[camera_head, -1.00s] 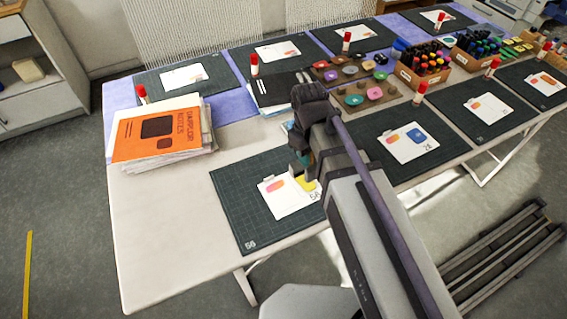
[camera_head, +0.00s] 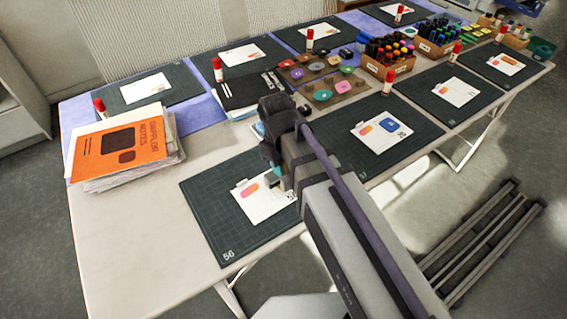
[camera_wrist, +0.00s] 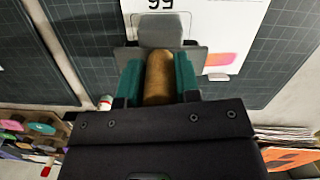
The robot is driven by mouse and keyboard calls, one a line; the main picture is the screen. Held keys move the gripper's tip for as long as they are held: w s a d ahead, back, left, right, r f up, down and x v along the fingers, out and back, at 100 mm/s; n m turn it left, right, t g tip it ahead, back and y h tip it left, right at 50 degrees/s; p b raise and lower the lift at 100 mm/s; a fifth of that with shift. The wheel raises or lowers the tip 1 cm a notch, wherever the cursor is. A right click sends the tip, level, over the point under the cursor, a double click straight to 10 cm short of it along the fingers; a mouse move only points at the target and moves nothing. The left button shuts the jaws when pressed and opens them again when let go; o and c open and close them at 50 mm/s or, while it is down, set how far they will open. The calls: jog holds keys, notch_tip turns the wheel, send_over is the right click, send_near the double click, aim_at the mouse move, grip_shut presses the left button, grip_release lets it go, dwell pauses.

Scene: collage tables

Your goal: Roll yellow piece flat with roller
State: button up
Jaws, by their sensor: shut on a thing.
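My gripper (camera_head: 274,178) is over the card on the front mat. In the wrist view its teal fingers (camera_wrist: 158,88) are shut on the brown handle of the roller (camera_wrist: 159,76). The roller's grey head (camera_wrist: 160,50) lies over the white card (camera_wrist: 228,22), by the "56" print. I cannot tell whether it touches the card. The card (camera_head: 257,209) has a pink-orange piece (camera_head: 250,190), which also shows in the wrist view (camera_wrist: 219,58). The yellow piece is not visible now; my gripper and the roller cover part of the card.
The dark mat (camera_head: 215,222) marked 56 lies near the table's front edge. An orange notebook (camera_head: 122,148) on a paper stack stands to its left. A tray of coloured discs (camera_head: 340,86) and marker boxes (camera_head: 386,66) stand behind. Neighbouring mats (camera_head: 413,125) hold other cards.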

jog(key=shift+f+b, duration=0.45)
dwell(0.4)
dwell(0.5)
